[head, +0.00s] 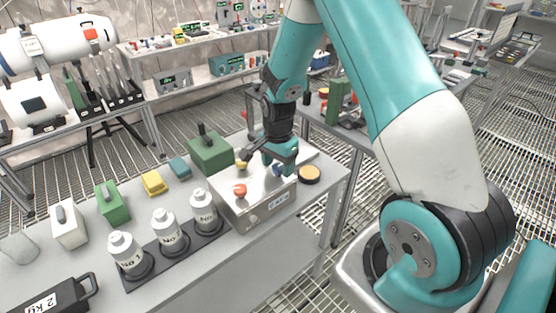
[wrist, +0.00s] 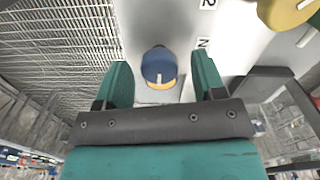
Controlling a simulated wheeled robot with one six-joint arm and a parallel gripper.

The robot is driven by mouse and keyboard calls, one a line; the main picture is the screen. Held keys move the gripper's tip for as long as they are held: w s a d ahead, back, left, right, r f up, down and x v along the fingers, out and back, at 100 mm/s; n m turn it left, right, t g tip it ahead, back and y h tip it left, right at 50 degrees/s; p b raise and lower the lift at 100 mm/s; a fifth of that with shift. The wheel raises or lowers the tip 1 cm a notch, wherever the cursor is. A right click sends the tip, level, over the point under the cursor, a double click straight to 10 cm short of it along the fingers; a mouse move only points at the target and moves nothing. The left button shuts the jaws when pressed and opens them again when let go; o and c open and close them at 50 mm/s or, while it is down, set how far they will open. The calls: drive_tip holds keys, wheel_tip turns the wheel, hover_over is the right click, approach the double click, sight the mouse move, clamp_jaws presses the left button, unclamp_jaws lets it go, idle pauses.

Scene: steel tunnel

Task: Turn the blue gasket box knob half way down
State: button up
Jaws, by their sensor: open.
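The gasket box (head: 252,205) is a grey metal box on the bench, with coloured knobs on its top. Its blue knob (wrist: 158,67) shows in the wrist view between my two fingers, with a white mark on its face and a yellow-orange edge below. In the head view the blue knob (head: 277,170) is mostly hidden by my gripper. My gripper (wrist: 162,85) is open, with one green finger on each side of the knob and a visible gap to both. An orange knob (head: 240,190) and a yellow knob (head: 241,165) sit farther left; the yellow one shows at the wrist view's top right (wrist: 285,12).
Several white bottles stand on a dark tray (head: 178,262) left of the box. A green block (head: 210,153) stands behind it. The bench edge and grating floor (head: 300,275) are in front.

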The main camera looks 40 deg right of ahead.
sight(278, 166)
wheel_tip(278, 166, up, 17)
drive_tip(key=b, duration=0.1)
drive_tip(key=shift+r+b, duration=0.2)
drive_tip(key=shift+b, duration=0.15)
idle(4.2)
